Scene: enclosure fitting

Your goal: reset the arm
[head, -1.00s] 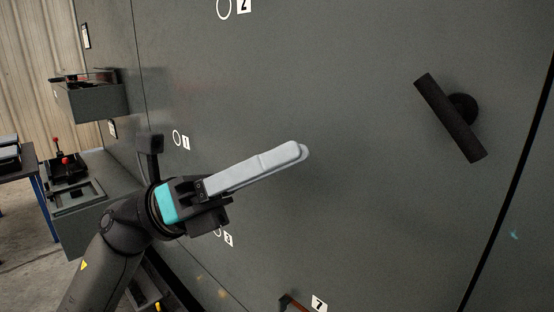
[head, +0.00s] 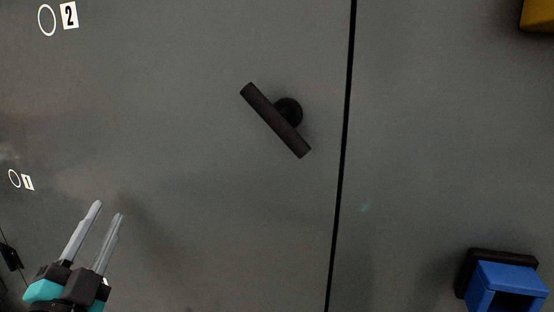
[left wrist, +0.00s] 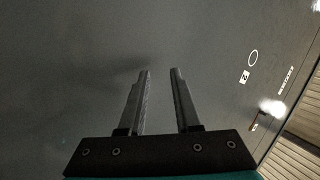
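My left gripper (head: 108,209) is at the lower left of the head view, in front of the grey enclosure face. Its two fingers stand apart with nothing between them. The left wrist view shows the same open, empty fingers (left wrist: 161,72) in front of the plain grey panel. My right gripper is in neither view.
A dark bar handle (head: 275,120) sits slanted on the grey panel (head: 190,170). A dark seam (head: 342,150) runs down right of it. A blue part (head: 506,283) juts out at lower right, and a yellow part (head: 538,14) shows at top right.

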